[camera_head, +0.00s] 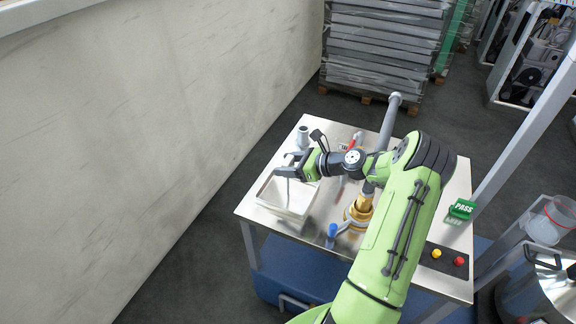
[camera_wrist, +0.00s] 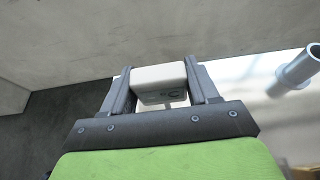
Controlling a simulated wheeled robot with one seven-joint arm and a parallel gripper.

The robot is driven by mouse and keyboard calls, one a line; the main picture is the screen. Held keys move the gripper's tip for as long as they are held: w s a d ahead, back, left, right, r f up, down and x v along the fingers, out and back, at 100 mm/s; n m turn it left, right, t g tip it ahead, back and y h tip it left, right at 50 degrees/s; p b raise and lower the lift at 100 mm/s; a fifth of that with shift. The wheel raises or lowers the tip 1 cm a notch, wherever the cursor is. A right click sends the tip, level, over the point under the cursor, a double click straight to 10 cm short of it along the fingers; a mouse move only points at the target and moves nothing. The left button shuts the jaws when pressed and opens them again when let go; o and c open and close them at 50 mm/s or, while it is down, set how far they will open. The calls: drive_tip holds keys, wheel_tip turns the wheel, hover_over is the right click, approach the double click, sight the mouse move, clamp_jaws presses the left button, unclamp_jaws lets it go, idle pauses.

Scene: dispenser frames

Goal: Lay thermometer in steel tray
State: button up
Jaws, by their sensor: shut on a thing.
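The thermometer (camera_wrist: 158,84) is a pale, boxy body with a small °C display, held between the two fingers in the wrist view. My gripper (camera_wrist: 161,88) is shut on it. In the head view my gripper (camera_head: 285,169) is above the back part of the steel tray (camera_head: 282,211), a pale open box at the table's left end. The thermometer is mostly hidden by the fingers there. I cannot tell how far it is above the tray floor.
A grey cylindrical piece (camera_head: 302,137) stands behind the tray; a grey pipe (camera_wrist: 298,66) shows at right in the wrist view. A brass fitting (camera_head: 360,211), a blue-topped item (camera_head: 332,232) and a green PASS block (camera_head: 461,208) are on the table (camera_head: 451,235). A wall is left.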

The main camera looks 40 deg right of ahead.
drive_tip(key=o, duration=1.1)
drive_tip(key=shift+f, duration=0.1)
drive_tip(key=shift+c, duration=0.2)
